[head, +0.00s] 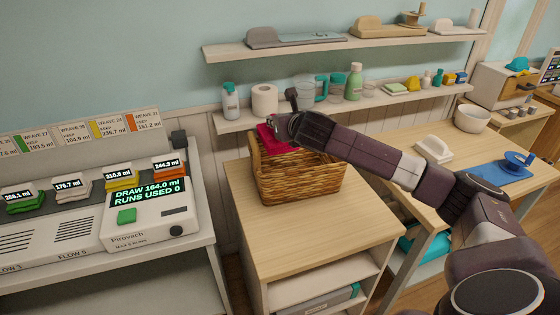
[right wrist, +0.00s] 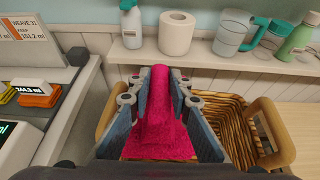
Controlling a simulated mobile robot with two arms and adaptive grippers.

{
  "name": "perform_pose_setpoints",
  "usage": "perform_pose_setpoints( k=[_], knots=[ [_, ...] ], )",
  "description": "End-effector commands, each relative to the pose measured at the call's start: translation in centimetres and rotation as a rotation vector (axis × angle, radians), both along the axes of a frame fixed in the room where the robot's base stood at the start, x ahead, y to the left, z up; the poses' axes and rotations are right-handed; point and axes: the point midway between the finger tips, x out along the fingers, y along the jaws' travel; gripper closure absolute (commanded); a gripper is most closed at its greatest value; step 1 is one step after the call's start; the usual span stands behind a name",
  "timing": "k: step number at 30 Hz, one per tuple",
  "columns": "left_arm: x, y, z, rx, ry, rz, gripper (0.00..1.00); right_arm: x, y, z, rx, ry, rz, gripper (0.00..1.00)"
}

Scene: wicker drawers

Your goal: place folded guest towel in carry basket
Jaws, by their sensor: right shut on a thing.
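The folded guest towel, a magenta-pink cloth (head: 271,143), is between the fingers of my right gripper (head: 284,124). In the right wrist view, the towel (right wrist: 155,125) stands up between the two blue-grey fingers of the gripper (right wrist: 157,82), which press on its sides. The wicker carry basket (head: 300,186) stands on the light wooden top of a small cabinet. My right gripper is over the basket's back left part, with the towel at the rim. The basket's weave and a pale handle (right wrist: 273,130) show to the right of the fingers. My left gripper is not in view.
A shelf behind the basket holds a spray bottle (head: 230,101), a paper roll (head: 264,100), a teal-handled jug and a green bottle (head: 353,82). A machine with coloured cloth stacks (head: 150,212) stands left. The cabinet top (head: 290,235) is clear in front of the basket.

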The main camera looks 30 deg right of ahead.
Motion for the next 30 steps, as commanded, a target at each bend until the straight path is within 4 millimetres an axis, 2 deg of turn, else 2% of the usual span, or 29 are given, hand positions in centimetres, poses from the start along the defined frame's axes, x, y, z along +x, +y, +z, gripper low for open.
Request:
perform_pose_setpoints(
  k=[1, 4, 9, 15, 17, 24, 30],
  knots=[
    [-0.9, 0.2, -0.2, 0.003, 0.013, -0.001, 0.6, 0.0, 0.0, -1.8, 0.002, 0.005, 0.0, 1.0],
    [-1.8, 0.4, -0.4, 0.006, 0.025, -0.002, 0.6, 0.0, 0.0, -4.5, 0.003, 0.004, -0.001, 1.0],
    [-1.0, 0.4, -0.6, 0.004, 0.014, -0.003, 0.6, 0.0, 0.0, -7.9, 0.002, 0.002, -0.001, 1.0],
    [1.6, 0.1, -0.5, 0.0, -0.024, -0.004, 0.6, 0.1, 0.0, -9.3, 0.001, -0.002, -0.001, 1.0],
    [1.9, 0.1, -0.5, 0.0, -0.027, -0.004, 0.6, 0.0, 0.0, -9.8, 0.002, 0.0, -0.001, 1.0],
    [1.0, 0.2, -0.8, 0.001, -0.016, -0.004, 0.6, 0.0, 0.0, -13.3, 0.002, 0.0, 0.0, 1.0],
    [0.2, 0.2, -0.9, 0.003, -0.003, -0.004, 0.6, 0.1, 0.0, -13.4, 0.0, -0.002, 0.0, 1.0]
  ],
)
